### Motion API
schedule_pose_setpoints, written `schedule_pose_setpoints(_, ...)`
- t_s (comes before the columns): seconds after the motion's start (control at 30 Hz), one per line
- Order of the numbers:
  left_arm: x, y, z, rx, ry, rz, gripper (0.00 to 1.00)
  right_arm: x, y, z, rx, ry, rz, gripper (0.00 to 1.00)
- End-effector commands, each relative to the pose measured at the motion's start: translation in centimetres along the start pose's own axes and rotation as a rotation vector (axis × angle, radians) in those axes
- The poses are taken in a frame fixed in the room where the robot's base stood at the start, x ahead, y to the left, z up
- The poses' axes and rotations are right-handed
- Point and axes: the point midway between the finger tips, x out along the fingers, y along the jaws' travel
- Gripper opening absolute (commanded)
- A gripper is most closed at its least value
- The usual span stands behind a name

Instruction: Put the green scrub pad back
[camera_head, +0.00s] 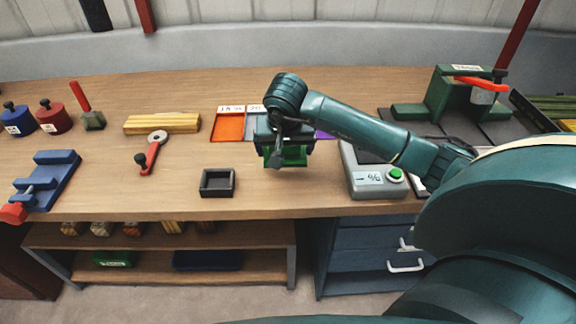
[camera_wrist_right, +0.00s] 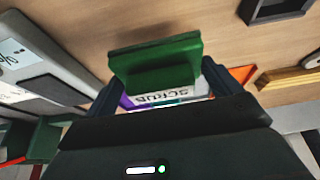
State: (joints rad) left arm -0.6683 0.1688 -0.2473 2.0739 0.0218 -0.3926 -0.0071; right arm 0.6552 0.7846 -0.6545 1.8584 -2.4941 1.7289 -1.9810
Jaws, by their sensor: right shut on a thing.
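The green scrub pad (camera_wrist_right: 155,62) is between the fingers of my right gripper (camera_wrist_right: 157,85) in the right wrist view. In the head view my right gripper (camera_head: 281,155) is shut on the green pad (camera_head: 294,157), with the arm reaching in from the right. The pad is above the middle of the bench and partly hidden by the gripper. A label reading "SCRUB" (camera_wrist_right: 168,96) shows behind the pad in the wrist view. Coloured patches lie beneath, including an orange one (camera_head: 230,127) and a purple one (camera_head: 324,134). My left gripper is not in view.
A small dark open tray (camera_head: 218,193) sits near the bench's front edge. A grey scale (camera_head: 372,190) with a green button stands right of the gripper. A yellow wooden block (camera_head: 162,124), a red-handled wrench (camera_head: 150,155) and a blue vise (camera_head: 52,178) lie to the left.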

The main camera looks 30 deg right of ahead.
Motion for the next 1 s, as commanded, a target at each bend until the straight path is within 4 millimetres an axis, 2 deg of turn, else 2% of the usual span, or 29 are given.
schedule_pose_setpoints(0.47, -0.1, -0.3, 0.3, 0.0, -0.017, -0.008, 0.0, 5.0, 0.0, 2.1, 0.0, -0.002, 0.0, 0.69)
schedule_pose_setpoints(0.83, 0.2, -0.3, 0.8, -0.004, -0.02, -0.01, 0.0, 5.6, 0.0, 2.2, -0.001, 0.003, -0.001, 0.69)
schedule_pose_setpoints(0.87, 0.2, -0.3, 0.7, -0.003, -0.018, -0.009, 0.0, 5.5, 0.0, 2.2, -0.001, 0.002, -0.001, 0.91)
schedule_pose_setpoints(1.0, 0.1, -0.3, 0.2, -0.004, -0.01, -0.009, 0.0, 5.4, 0.0, 2.2, -0.001, 0.001, -0.001, 1.0)
